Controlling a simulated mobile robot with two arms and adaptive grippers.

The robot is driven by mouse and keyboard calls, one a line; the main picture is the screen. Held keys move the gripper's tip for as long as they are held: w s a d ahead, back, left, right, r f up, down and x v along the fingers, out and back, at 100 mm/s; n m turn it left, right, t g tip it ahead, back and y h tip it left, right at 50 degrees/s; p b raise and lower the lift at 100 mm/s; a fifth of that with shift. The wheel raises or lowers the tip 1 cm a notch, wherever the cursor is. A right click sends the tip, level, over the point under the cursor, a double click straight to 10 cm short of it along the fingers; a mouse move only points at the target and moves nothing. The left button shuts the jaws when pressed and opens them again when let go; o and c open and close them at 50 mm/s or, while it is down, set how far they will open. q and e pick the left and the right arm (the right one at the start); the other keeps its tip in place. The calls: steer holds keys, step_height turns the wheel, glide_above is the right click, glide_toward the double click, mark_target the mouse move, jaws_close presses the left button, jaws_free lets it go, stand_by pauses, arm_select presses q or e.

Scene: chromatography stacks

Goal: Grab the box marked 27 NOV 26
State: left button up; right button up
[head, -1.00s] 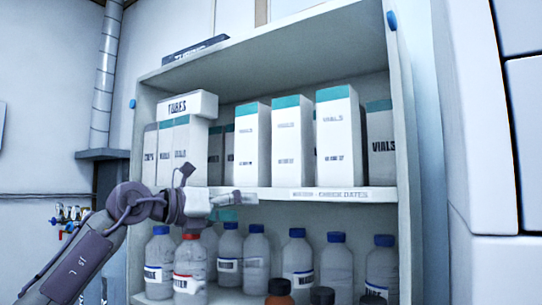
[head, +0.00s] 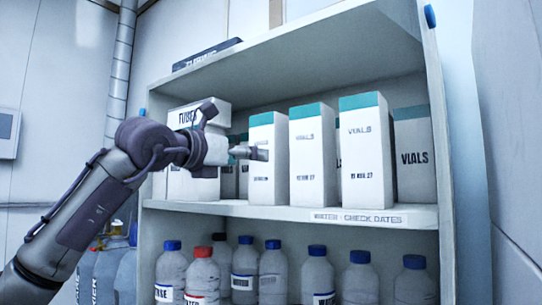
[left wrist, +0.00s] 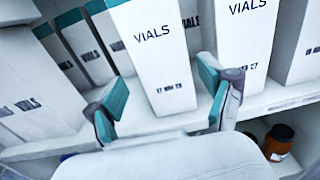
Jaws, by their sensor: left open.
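A tall white VIALS box with a teal top (head: 262,185) stands leftmost of three front boxes on the shelf. In the left wrist view this box (left wrist: 158,50) bears small date print that looks like "27 NOV 26", though it is blurred. My left gripper (left wrist: 165,100) is open, its teal-padded fingers spread in front of the box's lower part, one towards each side. I cannot tell whether they touch it. In the head view the left gripper (head: 261,153) overlaps the box's front. My right gripper is not in view.
Two similar VIALS boxes stand to the right (head: 312,160) (head: 365,155), with dates ending in 27. Other boxes stand behind and left, including a TUBES box (head: 181,116). Several capped bottles (head: 315,275) fill the shelf below. The shelf's front edge (head: 250,209) lies below the boxes.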

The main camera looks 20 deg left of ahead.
arm_select(q)
steer(key=p+x, duration=0.3)
steer(key=x, duration=0.2)
steer(key=shift+w+r, duration=0.1)
steer(key=c, duration=0.9)
steer(key=shift+c, duration=0.3)
steer(key=shift+r, duration=0.15)
